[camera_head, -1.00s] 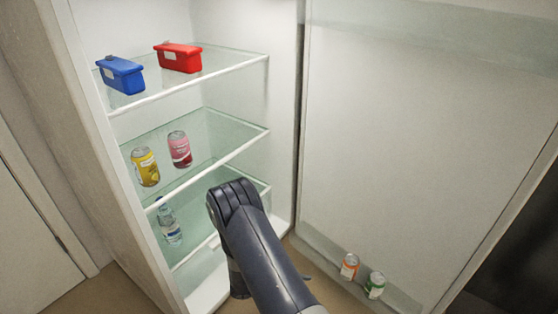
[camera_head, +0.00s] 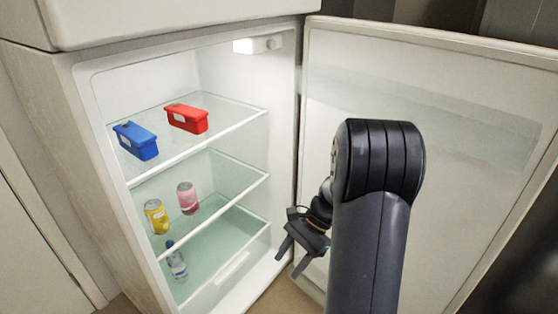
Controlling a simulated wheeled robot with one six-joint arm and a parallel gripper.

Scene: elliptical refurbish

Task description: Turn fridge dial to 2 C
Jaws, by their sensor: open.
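The fridge (camera_head: 90,130) stands open in the head view. A white lit box (camera_head: 257,45) sits under its ceiling at the back right, with a small round knob, which looks like the dial (camera_head: 274,44), at its right end. The dial's marks are too small to read. My gripper (camera_head: 287,262) is open and empty, low in front of the fridge's right edge, well below the dial and apart from it. My arm rises at the right and hides part of the door.
Glass shelves hold a blue box (camera_head: 136,141), a red box (camera_head: 187,118), a yellow can (camera_head: 156,216), a pink can (camera_head: 187,198) and a bottle (camera_head: 176,262). The open door (camera_head: 460,110) is at the right. The upper front of the fridge is clear.

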